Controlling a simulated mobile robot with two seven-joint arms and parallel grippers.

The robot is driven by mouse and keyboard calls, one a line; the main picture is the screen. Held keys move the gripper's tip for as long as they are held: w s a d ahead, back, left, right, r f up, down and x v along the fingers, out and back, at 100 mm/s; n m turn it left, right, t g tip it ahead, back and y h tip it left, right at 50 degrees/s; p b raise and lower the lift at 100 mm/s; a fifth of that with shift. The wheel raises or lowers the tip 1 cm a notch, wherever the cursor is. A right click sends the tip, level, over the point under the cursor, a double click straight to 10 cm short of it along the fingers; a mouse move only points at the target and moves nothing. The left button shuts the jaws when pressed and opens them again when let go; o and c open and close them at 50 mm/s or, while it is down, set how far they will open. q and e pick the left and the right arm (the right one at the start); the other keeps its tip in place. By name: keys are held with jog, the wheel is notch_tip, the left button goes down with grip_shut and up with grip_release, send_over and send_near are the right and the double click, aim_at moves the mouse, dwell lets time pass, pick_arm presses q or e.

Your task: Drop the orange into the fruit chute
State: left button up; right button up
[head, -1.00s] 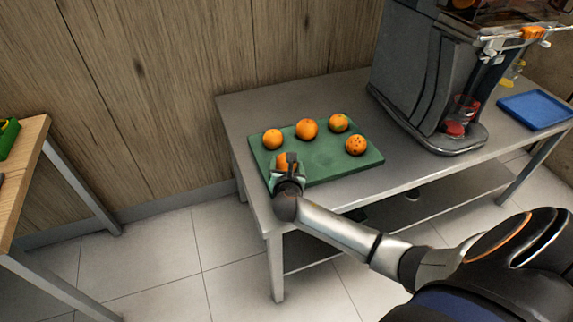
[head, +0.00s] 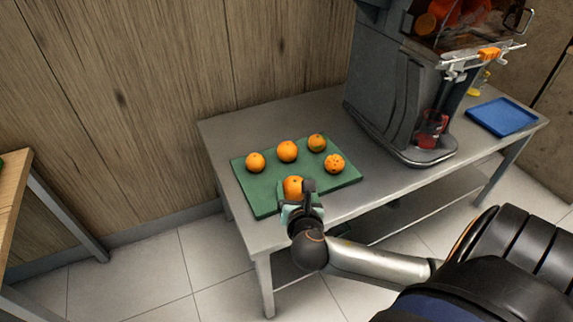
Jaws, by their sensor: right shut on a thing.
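My right gripper (head: 297,193) is shut on an orange (head: 292,186) above the front part of the green board (head: 258,198). The gripper hides part of this orange. Several other oranges sit on the board, among them one at the left (head: 255,162), one in the middle (head: 287,151) and one at the right (head: 334,163). The dark juicer (head: 375,95) stands to the right of the board, with oranges (head: 427,23) behind its clear upper cover. The fruit chute cannot be made out; the juicer's top is cut off by the picture edge. My left gripper is not in view.
The grey metal table (head: 240,122) carries the board and juicer, with a lower shelf beneath. A blue tray (head: 502,117) lies to the juicer's right. A wooden table (head: 15,195) stands at the far left. A wood-panelled wall is behind.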

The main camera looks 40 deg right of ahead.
jog(key=shift+s+r, duration=0.15)
jog(key=shift+s, duration=0.15)
